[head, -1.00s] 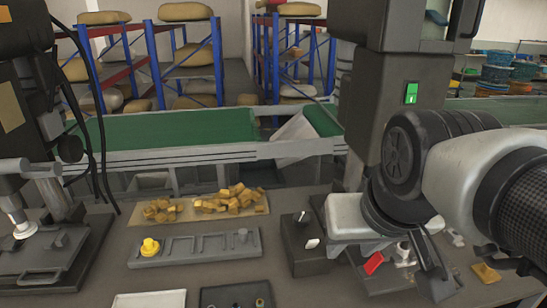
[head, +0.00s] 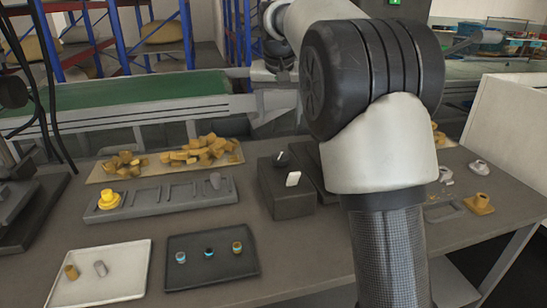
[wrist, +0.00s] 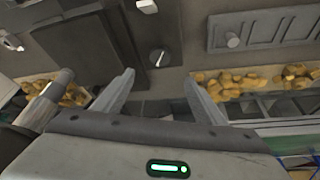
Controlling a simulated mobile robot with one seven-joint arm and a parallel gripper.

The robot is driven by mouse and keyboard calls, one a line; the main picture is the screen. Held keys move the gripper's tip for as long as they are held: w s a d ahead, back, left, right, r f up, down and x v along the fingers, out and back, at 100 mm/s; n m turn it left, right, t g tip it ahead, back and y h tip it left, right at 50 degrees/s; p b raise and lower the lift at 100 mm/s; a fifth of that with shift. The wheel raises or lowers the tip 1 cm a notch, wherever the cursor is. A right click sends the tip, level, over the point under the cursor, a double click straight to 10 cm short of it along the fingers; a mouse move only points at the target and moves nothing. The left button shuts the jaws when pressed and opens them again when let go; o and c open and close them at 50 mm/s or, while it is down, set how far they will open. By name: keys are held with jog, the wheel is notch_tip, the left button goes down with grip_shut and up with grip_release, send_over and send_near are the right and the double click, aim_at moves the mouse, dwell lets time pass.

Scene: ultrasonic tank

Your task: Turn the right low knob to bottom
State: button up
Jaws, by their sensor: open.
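A small dark knob (head: 283,158) with a pale pointer is on top of a dark box (head: 292,202), left of my arm. The knob also shows in the wrist view (wrist: 158,58), just beyond my fingertips and roughly between them. A white switch (head: 293,179) is on the same box, nearer the front, and shows at the top of the wrist view (wrist: 147,6). My gripper (wrist: 159,78) is open, with nothing between its fingers and no visible contact with the knob. In the head view my arm hides the gripper.
A grey slotted holder (head: 160,201) with a yellow piece stands left of the box. A white tray (head: 125,260) and a dark tray (head: 212,272) lie in front. Yellow chunks lie on a board (head: 105,172) behind. A green conveyor (head: 130,104) runs along the back.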

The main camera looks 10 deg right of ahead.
aim_at(280, 156)
jog(key=b+x, duration=0.4)
jog(key=x, duration=1.4)
jog(key=shift+w, duration=0.1)
jog(key=shift+r, duration=0.1)
jog(key=c, duration=1.1)
jog(key=shift+o, duration=0.3)
